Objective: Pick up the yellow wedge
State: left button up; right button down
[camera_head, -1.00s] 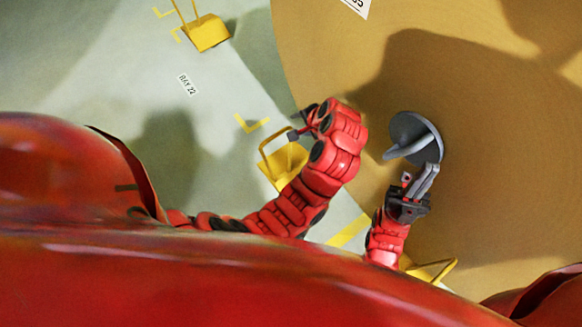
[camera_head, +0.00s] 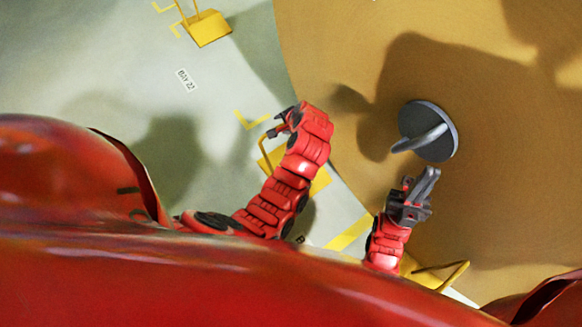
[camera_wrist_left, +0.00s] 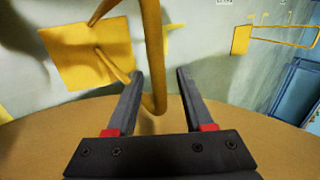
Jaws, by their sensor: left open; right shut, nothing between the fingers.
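A yellow wedge (camera_head: 312,180) with a tall bar handle sits on the floor beside the big brown roll, partly hidden behind my left arm. My left gripper (camera_head: 279,124) is open at the upper part of its handle. In the left wrist view, the handle (camera_wrist_left: 154,60) runs down between the two spread fingers (camera_wrist_left: 160,76), apart from both as far as I can see. The wedge's yellow plate (camera_wrist_left: 80,55) shows beyond at upper left. My right gripper (camera_head: 427,182) is shut and empty, just below the grey disc.
The brown roll (camera_head: 480,200) fills the right side; a grey disc with a handle (camera_head: 440,145) is at its centre. Other yellow wedges stand at upper left (camera_head: 207,28) and lower right (camera_head: 435,277). The pale floor (camera_head: 90,70) at left is open.

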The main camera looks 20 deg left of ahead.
pick_arm(q)
jog(key=shift+w+a+f, duration=0.15)
jog(key=shift+a+f, duration=0.05)
jog(key=shift+f, duration=0.25)
jog(key=shift+c, duration=0.2)
grip_shut()
dwell(0.9)
